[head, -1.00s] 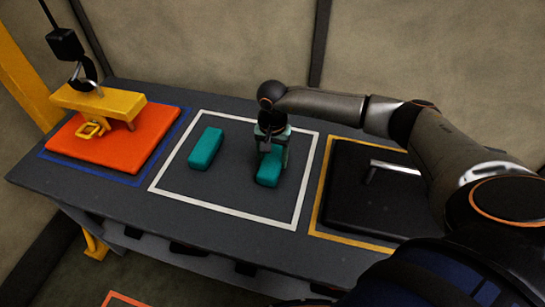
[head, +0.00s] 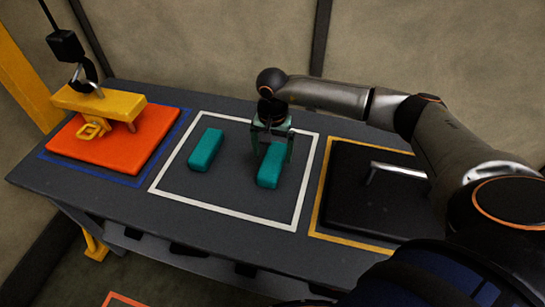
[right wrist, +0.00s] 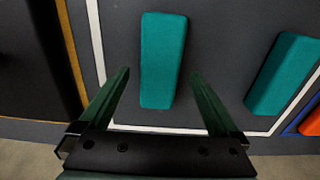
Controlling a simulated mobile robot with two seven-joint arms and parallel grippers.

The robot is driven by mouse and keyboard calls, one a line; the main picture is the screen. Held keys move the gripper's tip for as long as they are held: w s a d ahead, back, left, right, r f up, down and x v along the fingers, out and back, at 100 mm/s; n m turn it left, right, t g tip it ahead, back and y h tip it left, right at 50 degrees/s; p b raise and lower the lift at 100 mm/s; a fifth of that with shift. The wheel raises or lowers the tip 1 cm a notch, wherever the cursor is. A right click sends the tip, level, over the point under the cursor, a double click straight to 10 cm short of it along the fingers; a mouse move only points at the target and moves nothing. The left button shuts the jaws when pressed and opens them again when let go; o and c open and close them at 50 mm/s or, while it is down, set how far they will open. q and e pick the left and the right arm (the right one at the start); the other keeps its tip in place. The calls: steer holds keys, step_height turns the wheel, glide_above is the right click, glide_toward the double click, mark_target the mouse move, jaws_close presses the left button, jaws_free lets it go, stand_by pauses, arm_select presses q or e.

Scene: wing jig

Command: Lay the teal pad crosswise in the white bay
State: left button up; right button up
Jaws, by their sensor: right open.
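Two teal pads lie in the white bay (head: 222,208), a white outline in the middle of the grey table. The left pad (head: 206,150) and the right pad (head: 269,179) lie apart and roughly parallel, their long sides running front to back. My right gripper (head: 271,157) is open and empty above the right pad. In the right wrist view, its fingers (right wrist: 160,73) stand apart on either side of the near pad (right wrist: 163,50); the other pad (right wrist: 282,74) is at the right. My left gripper is not in view.
An orange slab (head: 118,148) with a yellow handled piece (head: 97,101) on it lies in the blue bay at left, a hook hanging above. A black slab (head: 355,205) with a metal handle (head: 392,168) fills the yellow bay at right.

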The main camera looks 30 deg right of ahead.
mark_target(273, 159)
step_height(273, 159, up, 9)
steer(key=shift+f, duration=0.15)
stand_by(0.4)
